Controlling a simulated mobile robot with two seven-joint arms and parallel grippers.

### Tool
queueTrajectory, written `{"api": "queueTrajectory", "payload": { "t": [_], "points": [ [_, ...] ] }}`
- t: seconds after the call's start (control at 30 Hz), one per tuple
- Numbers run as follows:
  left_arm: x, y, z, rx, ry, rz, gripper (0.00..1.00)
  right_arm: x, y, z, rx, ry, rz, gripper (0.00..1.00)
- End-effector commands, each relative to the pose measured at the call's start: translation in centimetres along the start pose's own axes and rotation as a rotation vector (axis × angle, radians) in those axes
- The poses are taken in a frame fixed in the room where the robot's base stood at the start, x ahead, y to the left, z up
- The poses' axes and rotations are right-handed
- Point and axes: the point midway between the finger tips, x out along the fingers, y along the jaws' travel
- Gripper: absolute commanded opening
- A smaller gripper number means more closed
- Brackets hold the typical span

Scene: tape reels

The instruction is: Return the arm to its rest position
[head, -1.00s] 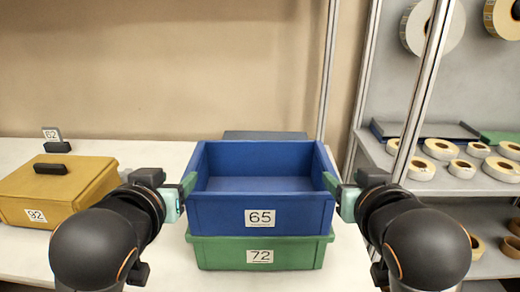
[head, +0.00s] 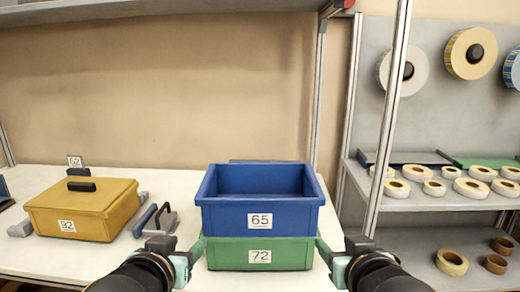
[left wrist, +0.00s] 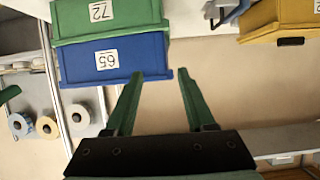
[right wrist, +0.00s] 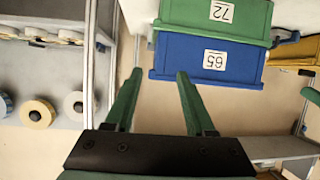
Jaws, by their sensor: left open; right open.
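My left gripper (head: 192,254) is at the left side of the stacked bins in the head view; in the left wrist view its two green fingers (left wrist: 158,95) are apart with nothing between them. My right gripper (head: 328,252) is at the right side of the bins; in the right wrist view its fingers (right wrist: 158,92) are also apart and empty. The blue bin labelled 65 (head: 222,220) sits on the green bin labelled 72 (head: 225,252) on the white table. Whether the fingertips touch the green bin is unclear.
A yellow box labelled 92 (head: 100,222) stands on the table at left, with a grey clamp-like item (head: 160,222) beside it. At right, a shelf rack (head: 400,205) holds several tape rolls. A metal post (head: 390,120) stands between table and rack.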

Motion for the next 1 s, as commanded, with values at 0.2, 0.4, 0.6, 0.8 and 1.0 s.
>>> {"api": "queueTrajectory", "payload": {
  "t": [0.2, 0.4, 0.6, 0.8, 1.0],
  "points": [
    [3.9, 0.4, 6.8, 0.022, -0.1, 0.066, 0.55, 3.9, -0.4, 6.9, -0.035, -0.097, -0.056, 0.55],
    [5.7, 0.4, 16.5, 0.029, -0.187, 0.126, 0.55, 5.5, -0.5, 16.8, -0.048, -0.186, -0.116, 0.55],
    [3.5, -0.2, 27.5, 0.025, -0.263, 0.159, 0.55, 3.3, 0.1, 27.7, -0.041, -0.266, -0.158, 0.55],
    [-1.2, -1.3, 36.2, 0.024, -0.315, 0.161, 0.55, -1.5, 1.0, 36.3, -0.031, -0.32, -0.171, 0.55],
    [-4.1, -2.0, 39.8, 0.027, -0.333, 0.155, 0.55, -4.3, 1.6, 39.8, -0.026, -0.337, -0.17, 0.55]
  ]
}}
